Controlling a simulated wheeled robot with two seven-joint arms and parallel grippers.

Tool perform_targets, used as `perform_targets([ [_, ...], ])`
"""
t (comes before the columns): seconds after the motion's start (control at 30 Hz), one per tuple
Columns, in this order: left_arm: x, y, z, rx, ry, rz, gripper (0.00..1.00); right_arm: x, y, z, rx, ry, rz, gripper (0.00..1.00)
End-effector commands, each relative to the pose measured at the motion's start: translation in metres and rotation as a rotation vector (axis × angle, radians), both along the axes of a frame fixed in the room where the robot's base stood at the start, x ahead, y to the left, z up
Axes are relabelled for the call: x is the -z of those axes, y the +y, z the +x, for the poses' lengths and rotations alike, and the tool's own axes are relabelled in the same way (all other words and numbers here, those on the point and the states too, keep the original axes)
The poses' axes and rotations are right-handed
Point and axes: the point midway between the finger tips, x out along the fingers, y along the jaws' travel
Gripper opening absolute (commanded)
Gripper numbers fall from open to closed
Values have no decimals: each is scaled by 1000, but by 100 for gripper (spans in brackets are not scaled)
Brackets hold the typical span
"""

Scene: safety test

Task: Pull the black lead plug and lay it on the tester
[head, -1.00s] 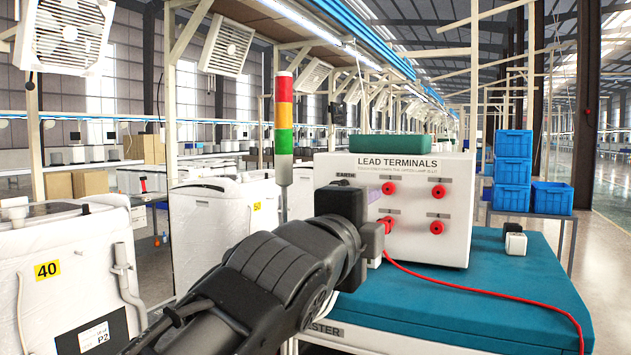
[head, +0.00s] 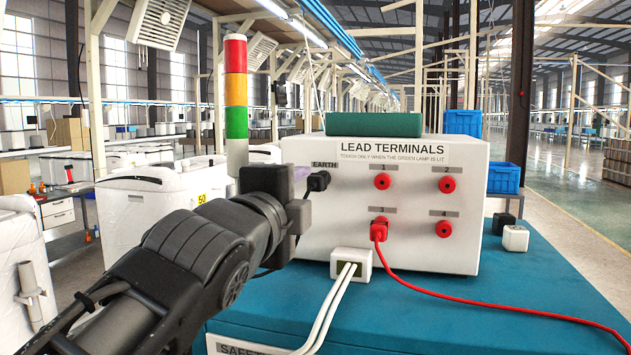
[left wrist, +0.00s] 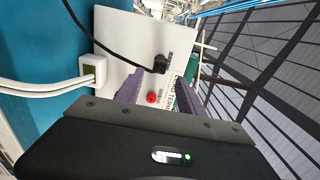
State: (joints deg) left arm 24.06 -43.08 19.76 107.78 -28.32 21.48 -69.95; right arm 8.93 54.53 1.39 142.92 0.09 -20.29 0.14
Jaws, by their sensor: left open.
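The black lead plug (head: 318,181) sits in the EARTH socket of the white lead terminals box (head: 400,250). In the left wrist view the black plug (left wrist: 159,64) shows with its black cable trailing away. The box stands on the tester's teal top (head: 560,300), which has bare room at front and right. My left gripper (head: 303,188) is just left of the black plug in the head view, partly overlapping the box. In the left wrist view its purple fingers (left wrist: 147,86) are apart and empty, with the plug beyond them. My right gripper is not in view.
A red plug (head: 379,229) sits in terminal 3, its red lead running right across the top. A small white block (head: 351,263) with two white cables is in front of the box. A red, amber and green lamp tower (head: 236,100) stands behind left.

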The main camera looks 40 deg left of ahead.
Motion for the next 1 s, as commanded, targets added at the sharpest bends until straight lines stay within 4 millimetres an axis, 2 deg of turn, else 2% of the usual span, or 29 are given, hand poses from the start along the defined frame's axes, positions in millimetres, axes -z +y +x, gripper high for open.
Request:
perform_targets([
  [0.27, -1, 6, 16, -2, 3, -1, 45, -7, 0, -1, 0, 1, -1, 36],
  [0.53, -2, 19, 48, -4, 3, -2, 45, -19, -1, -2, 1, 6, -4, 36],
  [0.8, 1, 27, 77, -1, 1, 0, 45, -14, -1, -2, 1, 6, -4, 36],
  [1.0, 0, 29, 84, 0, 0, 0, 45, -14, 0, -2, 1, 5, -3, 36],
])
